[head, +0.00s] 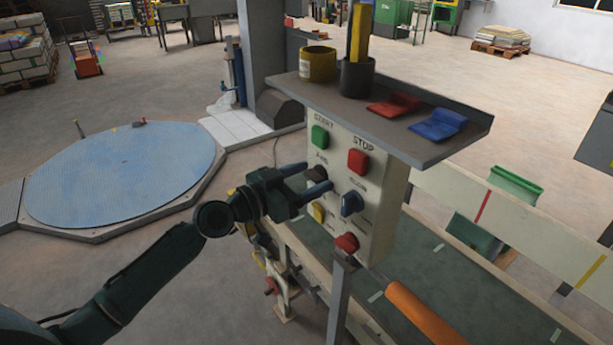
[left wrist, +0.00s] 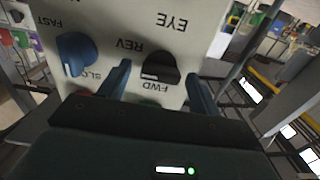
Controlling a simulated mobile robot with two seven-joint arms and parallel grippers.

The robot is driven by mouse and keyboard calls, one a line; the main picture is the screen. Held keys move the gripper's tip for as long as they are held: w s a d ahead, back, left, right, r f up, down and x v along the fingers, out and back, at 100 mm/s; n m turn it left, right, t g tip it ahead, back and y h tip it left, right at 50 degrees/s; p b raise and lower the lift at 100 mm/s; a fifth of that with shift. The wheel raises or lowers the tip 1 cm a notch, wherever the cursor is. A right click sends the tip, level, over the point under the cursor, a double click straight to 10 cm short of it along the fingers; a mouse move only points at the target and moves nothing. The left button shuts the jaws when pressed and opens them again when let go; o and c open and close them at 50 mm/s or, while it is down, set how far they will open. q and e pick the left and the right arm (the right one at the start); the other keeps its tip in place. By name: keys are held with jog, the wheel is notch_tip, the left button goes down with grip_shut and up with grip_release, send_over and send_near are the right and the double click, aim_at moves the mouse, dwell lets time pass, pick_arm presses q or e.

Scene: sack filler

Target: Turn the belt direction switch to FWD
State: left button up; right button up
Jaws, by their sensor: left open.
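The belt direction switch is a black knob (left wrist: 162,68) on a pale control panel (left wrist: 205,25). In the left wrist view its REV and FWD labels appear upside down; a pale mark shows on the knob's edge near FWD, but I cannot tell its exact setting. In the head view the knob (head: 317,173) is partly hidden by my left gripper (head: 318,179). My left gripper, also in the left wrist view (left wrist: 160,88), is open, its fingers on either side of the knob. I cannot tell whether they touch it. My right gripper is not in view.
A blue knob (head: 352,204), green START button (head: 319,137), red STOP button (head: 358,161), yellow button (head: 318,212) and lower red button (head: 347,243) surround the switch. A grey shelf (head: 455,135) overhangs the panel. The belt (head: 465,300) runs below.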

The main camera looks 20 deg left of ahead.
pick_arm(q)
jog(key=c, duration=1)
